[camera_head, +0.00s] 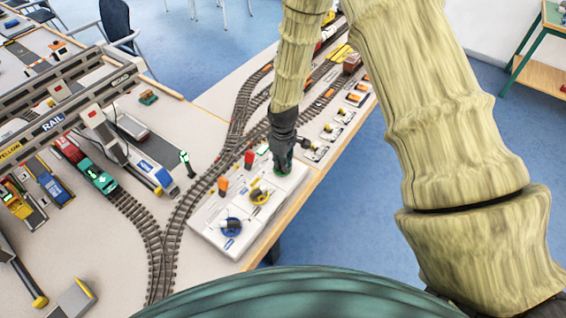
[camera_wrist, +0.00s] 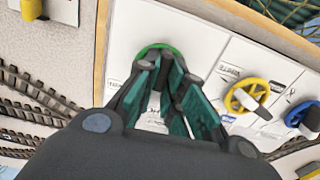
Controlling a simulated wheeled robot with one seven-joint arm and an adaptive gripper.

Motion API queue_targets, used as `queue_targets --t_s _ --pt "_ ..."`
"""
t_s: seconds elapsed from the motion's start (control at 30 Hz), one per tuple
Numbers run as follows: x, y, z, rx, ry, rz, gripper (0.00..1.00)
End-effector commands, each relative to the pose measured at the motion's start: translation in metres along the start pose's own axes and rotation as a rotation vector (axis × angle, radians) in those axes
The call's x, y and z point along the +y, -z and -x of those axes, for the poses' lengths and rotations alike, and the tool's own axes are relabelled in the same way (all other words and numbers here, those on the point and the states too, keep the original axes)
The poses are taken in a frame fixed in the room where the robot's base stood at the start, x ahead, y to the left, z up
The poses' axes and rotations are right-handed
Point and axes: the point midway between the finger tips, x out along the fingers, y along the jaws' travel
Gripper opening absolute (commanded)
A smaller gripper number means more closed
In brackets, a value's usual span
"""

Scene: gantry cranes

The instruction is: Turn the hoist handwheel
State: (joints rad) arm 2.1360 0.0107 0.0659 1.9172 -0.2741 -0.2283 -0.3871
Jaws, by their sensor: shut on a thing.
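A panel (camera_head: 217,211) with three coloured handwheels lies along the table's edge. The green handwheel (camera_wrist: 147,50) sits under my gripper (camera_head: 282,158), mostly hidden by the fingers. The yellow handwheel (camera_head: 260,197) is beside it, and the blue handwheel (camera_head: 231,226) is farther down the panel. In the wrist view, my gripper (camera_wrist: 168,62) points at the green wheel with its fingers closed in on the wheel's middle. The yellow wheel (camera_wrist: 247,97) and blue wheel (camera_wrist: 302,117) are to the right. I cannot read which label says hoist.
Orange and red switches (camera_head: 223,184) stand on the panel near the wheels. Curved rail track (camera_head: 185,205) runs beside it. Blue floor lies right of the table.

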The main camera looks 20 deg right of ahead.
Motion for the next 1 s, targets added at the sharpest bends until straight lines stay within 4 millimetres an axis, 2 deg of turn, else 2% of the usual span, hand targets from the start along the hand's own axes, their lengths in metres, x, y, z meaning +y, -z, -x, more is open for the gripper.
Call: queue_targets --t_s 0.37,0.4,0.5,0.83,1.0 --pt "0.002 0.0 0.001 0.0 -0.002 0.003 0.0" --pt "0.002 0.0 0.001 0.0 -0.002 0.003 0.14" --pt "0.001 0.0 0.001 0.0 -0.001 0.003 0.32" --pt "0.001 0.0 0.001 0.0 -0.001 0.003 0.32" --pt "0.001 0.0 0.012 0.002 -0.001 0.002 0.32"
